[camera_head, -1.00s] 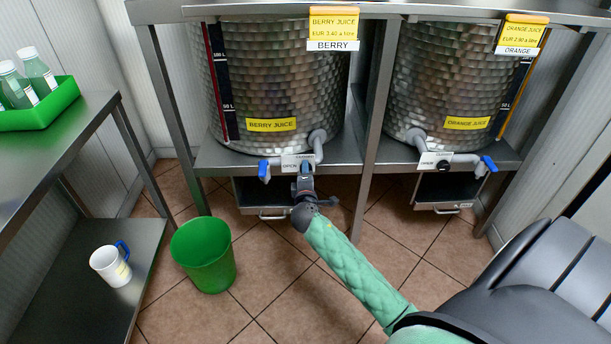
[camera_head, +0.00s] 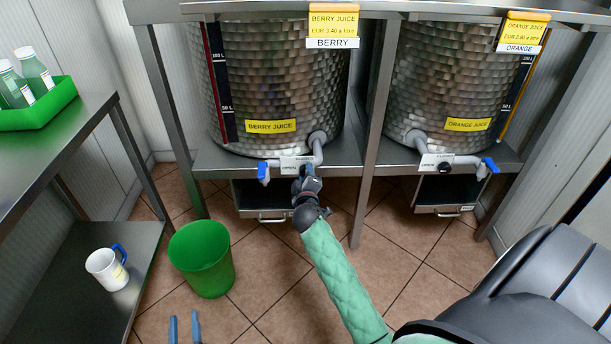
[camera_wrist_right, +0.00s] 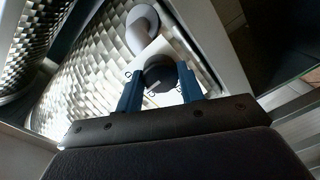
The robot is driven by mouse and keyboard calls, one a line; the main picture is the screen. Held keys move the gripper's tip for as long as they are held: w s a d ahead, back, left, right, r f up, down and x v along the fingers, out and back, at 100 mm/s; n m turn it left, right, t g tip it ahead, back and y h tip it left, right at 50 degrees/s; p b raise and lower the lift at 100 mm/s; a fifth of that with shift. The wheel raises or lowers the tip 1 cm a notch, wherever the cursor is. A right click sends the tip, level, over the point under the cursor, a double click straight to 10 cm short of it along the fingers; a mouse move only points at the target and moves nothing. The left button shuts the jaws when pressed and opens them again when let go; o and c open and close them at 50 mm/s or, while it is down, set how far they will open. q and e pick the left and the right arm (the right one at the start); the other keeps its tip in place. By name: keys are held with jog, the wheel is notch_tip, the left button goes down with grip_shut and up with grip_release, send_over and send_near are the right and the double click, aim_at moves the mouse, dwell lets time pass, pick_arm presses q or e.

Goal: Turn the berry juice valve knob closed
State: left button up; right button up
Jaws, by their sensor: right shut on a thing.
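The berry juice tank (camera_head: 270,85) stands on a metal stand. Below it, a grey pipe (camera_head: 318,145) leads to a valve with a white label plate (camera_head: 292,164) and a blue tap handle (camera_head: 263,171). My right gripper (camera_head: 308,170) is at the right part of this plate and hides the knob in the head view. In the right wrist view, the dark round valve knob (camera_wrist_right: 159,74) sits between the blue fingers of my right gripper (camera_wrist_right: 160,88), which is shut on it. My left gripper (camera_head: 185,326) shows at the bottom edge, fingers apart and empty.
The orange juice tank (camera_head: 445,85) has its own valve with a black knob (camera_head: 444,168). A green bin (camera_head: 201,262) stands on the tiled floor. A white mug (camera_head: 107,269) is on the lower shelf at left, and a green crate (camera_head: 45,112) with bottles is above.

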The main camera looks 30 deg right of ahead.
jog(key=shift+f, duration=0.1)
jog(key=o, duration=1)
pick_arm(q)
jog(key=f, duration=0.1)
jog(key=f+g, duration=0.1)
jog(key=f, duration=0.2)
jog(key=shift+s, duration=0.3)
pick_arm(e)
jog(key=v, duration=0.8)
jog(key=shift+w, duration=0.1)
pick_arm(q)
jog(key=shift+r, duration=0.15)
